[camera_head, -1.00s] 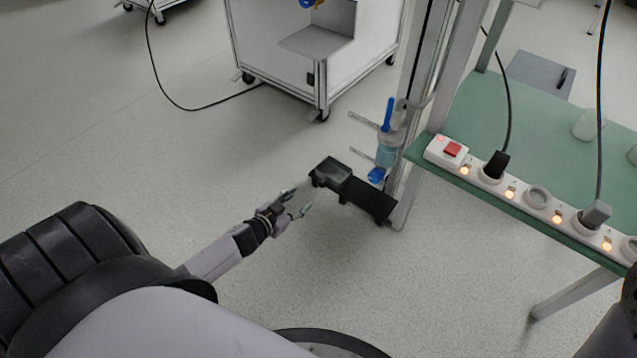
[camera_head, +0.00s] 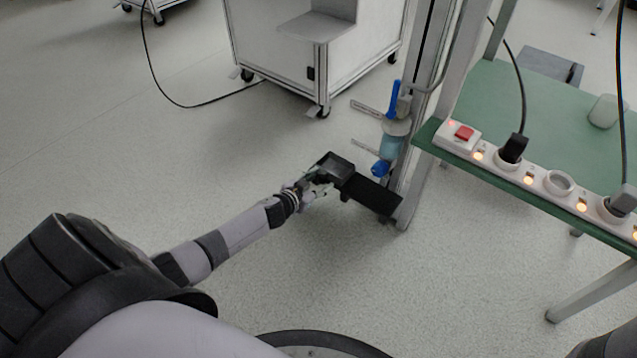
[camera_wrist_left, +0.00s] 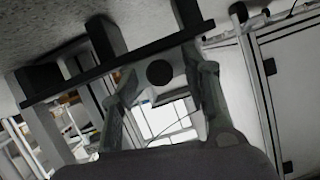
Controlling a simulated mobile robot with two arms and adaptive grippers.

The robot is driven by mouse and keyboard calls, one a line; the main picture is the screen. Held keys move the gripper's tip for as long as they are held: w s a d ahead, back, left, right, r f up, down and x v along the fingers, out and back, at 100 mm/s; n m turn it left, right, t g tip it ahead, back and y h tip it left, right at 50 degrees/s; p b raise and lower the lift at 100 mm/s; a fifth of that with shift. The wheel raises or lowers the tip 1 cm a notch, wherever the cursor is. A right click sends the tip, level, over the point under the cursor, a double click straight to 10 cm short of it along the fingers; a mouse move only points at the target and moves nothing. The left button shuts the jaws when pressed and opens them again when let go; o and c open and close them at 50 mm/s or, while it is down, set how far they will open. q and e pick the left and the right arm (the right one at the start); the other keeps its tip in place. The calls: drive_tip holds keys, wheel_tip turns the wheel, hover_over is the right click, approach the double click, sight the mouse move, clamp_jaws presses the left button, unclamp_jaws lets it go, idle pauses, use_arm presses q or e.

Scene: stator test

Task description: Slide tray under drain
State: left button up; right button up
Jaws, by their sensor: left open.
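A black tray-like box (camera_head: 337,166) sits at the left end of a flat black shelf (camera_head: 372,194) fixed low on the metal post. A blue drain valve (camera_head: 380,168) hangs under a clear container of bluish liquid (camera_head: 392,140), above the shelf and right of the box. My left gripper (camera_head: 318,184) is open at the box's near left side; contact cannot be told. In the left wrist view its two fingers (camera_wrist_left: 168,72) stand apart, with a dark bar and a round black spot (camera_wrist_left: 159,73) between them. My right gripper is not in view.
A metal post (camera_head: 422,105) rises beside the shelf. A green table (camera_head: 560,130) with a power strip (camera_head: 530,180) and cables stands to the right. A white wheeled cabinet (camera_head: 290,65) stands behind. The floor left of the shelf is clear.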

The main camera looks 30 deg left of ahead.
use_arm(q)
drive_tip(key=shift+c, duration=0.6)
clamp_jaws()
